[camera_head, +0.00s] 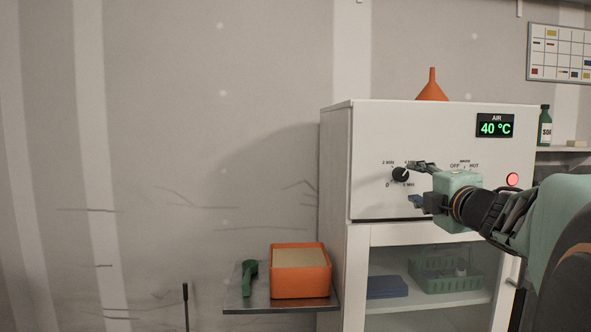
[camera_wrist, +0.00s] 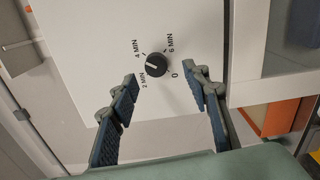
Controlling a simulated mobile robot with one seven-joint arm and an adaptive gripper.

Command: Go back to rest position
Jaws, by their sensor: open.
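My gripper (camera_head: 417,183) is at the end of my arm, in front of the white cabinet (camera_head: 335,165), close to the black timer knob (camera_head: 400,174). In the wrist view the two fingers of my gripper (camera_wrist: 162,97) stand wide apart with nothing between them. The timer knob shows beyond the fingertips in the wrist view (camera_wrist: 156,65), with minute marks around it. The knob appears apart from both fingers. The second knob, by the OFF and HOT labels, is mostly hidden behind my gripper in the head view.
The display (camera_head: 495,126) reads AIR 40 °C, and a red lamp (camera_head: 513,180) is lit. An orange funnel (camera_head: 432,90) stands on the cabinet. An orange box (camera_head: 301,284) and a green scoop (camera_head: 249,276) sit on the side shelf (camera_head: 262,307). Free room lies left of the cabinet.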

